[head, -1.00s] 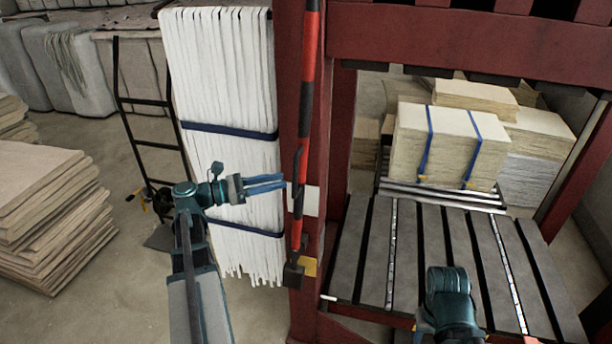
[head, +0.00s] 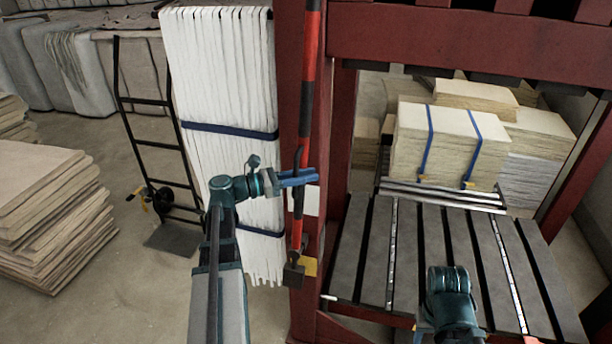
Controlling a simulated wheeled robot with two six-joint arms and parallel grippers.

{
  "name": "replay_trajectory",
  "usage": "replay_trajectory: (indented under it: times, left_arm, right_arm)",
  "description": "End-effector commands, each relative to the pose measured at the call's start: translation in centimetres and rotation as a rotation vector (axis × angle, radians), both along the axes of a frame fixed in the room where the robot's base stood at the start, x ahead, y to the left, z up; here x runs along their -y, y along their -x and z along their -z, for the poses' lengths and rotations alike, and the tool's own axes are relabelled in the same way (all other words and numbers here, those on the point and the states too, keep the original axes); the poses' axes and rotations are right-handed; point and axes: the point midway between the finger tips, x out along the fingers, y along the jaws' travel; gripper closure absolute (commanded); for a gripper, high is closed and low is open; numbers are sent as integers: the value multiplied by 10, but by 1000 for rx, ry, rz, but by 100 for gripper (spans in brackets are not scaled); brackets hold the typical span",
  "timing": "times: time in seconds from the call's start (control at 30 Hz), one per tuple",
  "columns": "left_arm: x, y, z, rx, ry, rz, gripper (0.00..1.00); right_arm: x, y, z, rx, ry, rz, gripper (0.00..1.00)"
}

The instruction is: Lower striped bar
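The striped bar (head: 312,60) is a long red and black bar. It stands nearly upright along the front of a dark red post, with a black handle-like piece (head: 298,160) on its lower half and a dark block (head: 293,275) at its bottom end. My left gripper (head: 316,175) has blue fingers that reach across the bar just below the middle of the handle piece. Whether the fingers touch or grip the bar is unclear. My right arm shows at the lower right over the slatted table, and its fingers are not visible.
A strapped white sheet stack (head: 225,80) stands close left of the post. A black hand truck (head: 150,145) and a pile of tan sheets (head: 45,215) are further left. The grey slatted table (head: 420,245) lies right of the post, with a strapped bale (head: 450,145) behind it.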

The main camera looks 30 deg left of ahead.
Motion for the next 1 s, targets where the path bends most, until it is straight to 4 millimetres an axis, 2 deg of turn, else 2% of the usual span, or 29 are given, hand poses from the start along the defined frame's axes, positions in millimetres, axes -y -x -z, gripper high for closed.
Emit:
replay_trajectory:
  times: [0.03,0.1,1.0]
  left_arm:
    - [0,0,0,0,0,0,88]
    - [0,0,0,0,0,0,100]
    - [0,0,0,0,0,0,100]
  right_arm:
    - [0,0,0,0,0,0,50]
    - [0,0,0,0,0,0,50]
    - [0,0,0,0,0,0,50]
